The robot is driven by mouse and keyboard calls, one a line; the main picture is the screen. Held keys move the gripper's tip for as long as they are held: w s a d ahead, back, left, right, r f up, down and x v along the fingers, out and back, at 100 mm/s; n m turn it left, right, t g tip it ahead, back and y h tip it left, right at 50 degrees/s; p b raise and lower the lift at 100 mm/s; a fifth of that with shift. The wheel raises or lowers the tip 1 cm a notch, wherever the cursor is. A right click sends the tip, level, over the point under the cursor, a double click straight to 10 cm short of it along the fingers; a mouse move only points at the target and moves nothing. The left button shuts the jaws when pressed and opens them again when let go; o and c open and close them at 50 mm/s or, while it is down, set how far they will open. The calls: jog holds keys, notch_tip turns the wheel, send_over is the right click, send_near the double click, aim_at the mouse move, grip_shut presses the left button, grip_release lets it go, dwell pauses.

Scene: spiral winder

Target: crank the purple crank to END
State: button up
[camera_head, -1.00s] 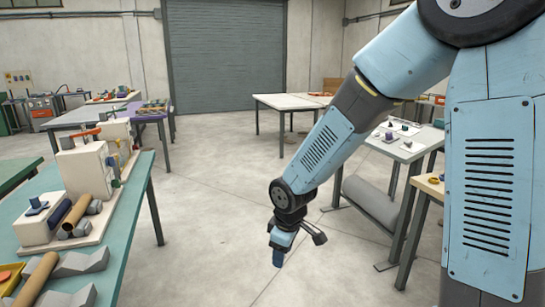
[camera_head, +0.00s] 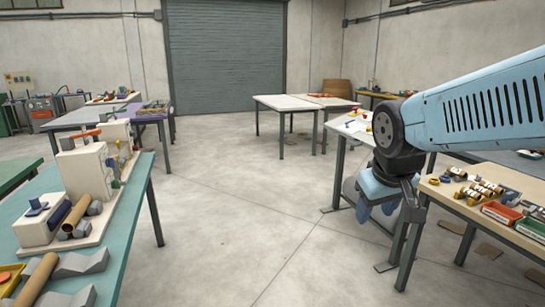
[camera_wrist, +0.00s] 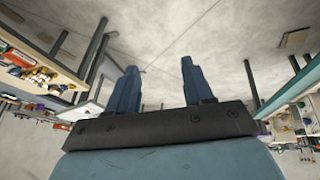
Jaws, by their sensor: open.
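A beige winder machine (camera_head: 85,172) stands on a pale base on the teal table at the left. It has a red handle on top, a brown tube (camera_head: 75,211) and a dark purple-blue roller (camera_head: 60,214) at its front. Small coloured parts (camera_head: 117,165) stick out on its right side; I cannot tell which of them is the purple crank. My gripper (camera_head: 376,212) hangs over the floor at the right, far from the machine. It is open and empty, and both fingers show apart in the wrist view (camera_wrist: 159,66).
A wooden table (camera_head: 495,232) with red and green trays and several small parts stands close to the right of my gripper. White tables (camera_head: 285,102) stand further back. The floor (camera_head: 235,210) between the teal table (camera_head: 133,222) and my gripper is clear.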

jog(key=s+d+r+m, duration=0.2)
jog(key=s+d+r, duration=0.1)
jog(key=s, duration=0.3)
jog(key=shift+m+t+y, duration=0.3)
jog(key=shift+c, duration=0.3)
jog(key=shift+c, duration=0.5)
jog(key=shift+w+a, duration=0.1)
